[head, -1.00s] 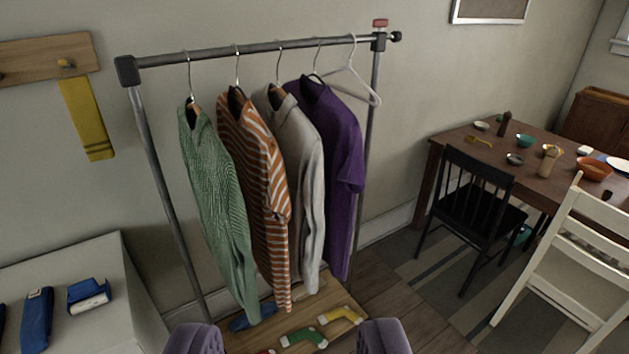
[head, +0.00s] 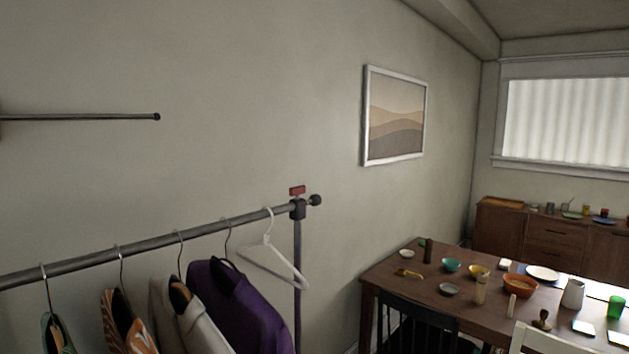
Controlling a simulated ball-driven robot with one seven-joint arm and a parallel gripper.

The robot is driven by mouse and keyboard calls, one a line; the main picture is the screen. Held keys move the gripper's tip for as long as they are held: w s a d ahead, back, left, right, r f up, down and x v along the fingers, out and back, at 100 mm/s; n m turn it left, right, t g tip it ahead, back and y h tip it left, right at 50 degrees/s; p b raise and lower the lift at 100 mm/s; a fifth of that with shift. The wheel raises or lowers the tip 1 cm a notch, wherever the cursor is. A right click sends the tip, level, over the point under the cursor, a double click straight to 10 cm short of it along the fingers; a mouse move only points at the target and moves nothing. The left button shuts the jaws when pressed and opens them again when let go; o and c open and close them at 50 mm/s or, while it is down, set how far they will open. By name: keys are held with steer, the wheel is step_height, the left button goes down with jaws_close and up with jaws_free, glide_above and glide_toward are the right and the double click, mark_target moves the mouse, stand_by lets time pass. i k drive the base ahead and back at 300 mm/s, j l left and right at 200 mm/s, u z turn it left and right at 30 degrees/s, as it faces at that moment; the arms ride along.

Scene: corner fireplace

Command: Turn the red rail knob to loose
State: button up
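The red rail knob (head: 297,190) sits on top of the dark clamp (head: 297,209) at the right end of the clothes rail (head: 150,243), where the upright post meets it. It looks like a small flat red bar; which setting it is at cannot be told from here. A white empty hanger (head: 268,250) hangs just left of the clamp. My gripper is out of view, so nothing shows between it and the knob.
Shirts hang along the rail, the purple one (head: 238,305) nearest the post. A dining table (head: 400,279) with dishes and chairs stands at the right. A thin wall bar (head: 80,117) sticks out at the upper left. The wall around the knob is clear.

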mark_target(296, 191)
steer(key=i+l, duration=0.25)
steer(key=i, duration=0.3)
steer(key=i+l, duration=0.2)
steer(key=i, duration=0.35)
steer(key=i+l+z, duration=0.1)
steer(key=i+l, duration=0.15)
steer(key=i, duration=0.35)
steer(key=i+l, duration=0.15)
steer(key=i, duration=0.4)
steer(key=i+l, duration=0.2)
steer(key=i, duration=0.35)
